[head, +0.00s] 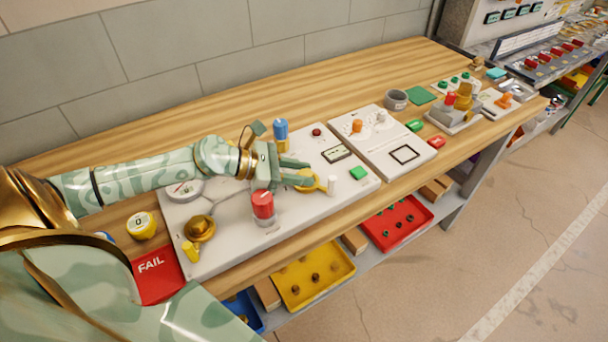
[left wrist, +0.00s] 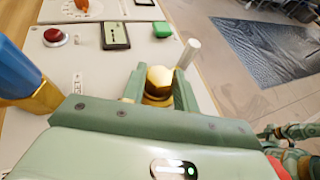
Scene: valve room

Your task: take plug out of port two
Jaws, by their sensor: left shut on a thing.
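My left gripper (head: 300,175) reaches in from the left over the pale panel (head: 235,247) on the bench. In the left wrist view its two green fingers (left wrist: 158,90) are shut on a brass hex-headed plug (left wrist: 158,78). The plug's lower part and its seat are hidden by the fingers, so I cannot tell whether it still sits in its port. A yellow ring-shaped part (head: 319,184) shows beside the fingertips in the head view. A white peg (head: 332,185) stands just past it, also in the left wrist view (left wrist: 188,53).
A red-topped cylinder (head: 263,205) stands in front of the gripper, and a blue cylinder (head: 281,130) behind it. A brass knob (head: 199,228) is at the panel's near left. A second panel (head: 375,155) lies to the right. A red FAIL tray (head: 155,275) is at left.

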